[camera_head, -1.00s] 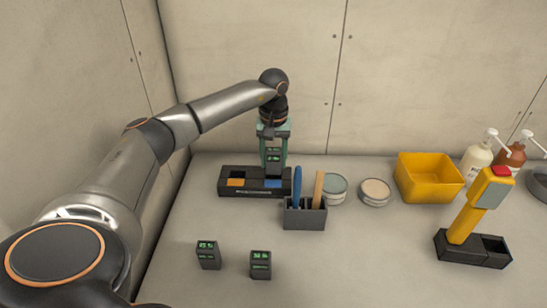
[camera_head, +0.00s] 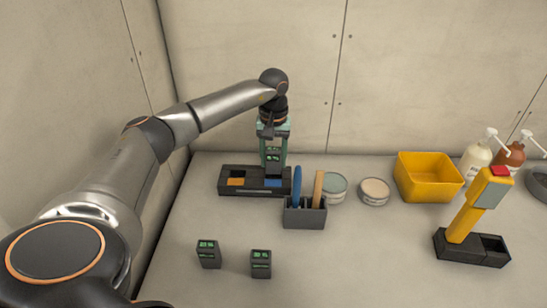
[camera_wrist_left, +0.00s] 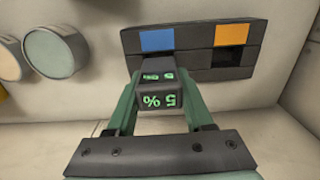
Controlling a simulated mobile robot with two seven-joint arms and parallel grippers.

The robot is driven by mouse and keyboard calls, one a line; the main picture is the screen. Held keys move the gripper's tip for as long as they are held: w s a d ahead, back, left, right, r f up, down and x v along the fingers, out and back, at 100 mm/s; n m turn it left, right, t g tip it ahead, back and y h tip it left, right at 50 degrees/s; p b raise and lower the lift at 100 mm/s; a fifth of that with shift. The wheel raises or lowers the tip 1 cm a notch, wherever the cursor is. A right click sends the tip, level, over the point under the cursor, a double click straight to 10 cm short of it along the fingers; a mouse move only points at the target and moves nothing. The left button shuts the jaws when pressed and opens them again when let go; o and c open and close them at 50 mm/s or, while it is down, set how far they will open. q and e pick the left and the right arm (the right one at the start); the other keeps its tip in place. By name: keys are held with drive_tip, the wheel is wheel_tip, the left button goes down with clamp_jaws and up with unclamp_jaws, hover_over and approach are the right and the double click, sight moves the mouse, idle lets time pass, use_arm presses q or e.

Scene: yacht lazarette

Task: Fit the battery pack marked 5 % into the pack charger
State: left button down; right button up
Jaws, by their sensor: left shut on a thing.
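My left gripper (camera_head: 273,150) is shut on a dark battery pack (camera_head: 272,157) with green digits. In the left wrist view the pack (camera_wrist_left: 156,97) reads 5 %, between the green fingers of my left gripper (camera_wrist_left: 158,105). The pack charger (camera_head: 232,192) is a long dark block at the back left, with an orange and a blue patch. In the left wrist view the charger (camera_wrist_left: 190,34) lies beyond the pack, whose far end is near the blue-patch side. I cannot tell whether the pack touches the charger. My right gripper is not in view.
Two other packs, one at the left (camera_head: 208,254) and one beside it (camera_head: 260,264), stand in front. A dark holder (camera_head: 304,217) with blue and wooden handles stands close right of the charger. Two round tins, a yellow bin (camera_head: 429,177) and a yellow tool (camera_head: 468,217) stand further right.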

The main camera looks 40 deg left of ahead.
sight(275, 148)
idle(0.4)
use_arm(q)
drive_tip(key=shift+f+b, duration=0.65)
drive_tip(key=shift+f, duration=0.75)
drive_tip(key=shift+c, duration=1)
unclamp_jaws()
wheel_tip(275, 148, up, 13)
drive_tip(key=shift+d+f, duration=0.1)
drive_tip(key=shift+f, duration=0.05)
drive_tip(key=shift+d+f, duration=0.1)
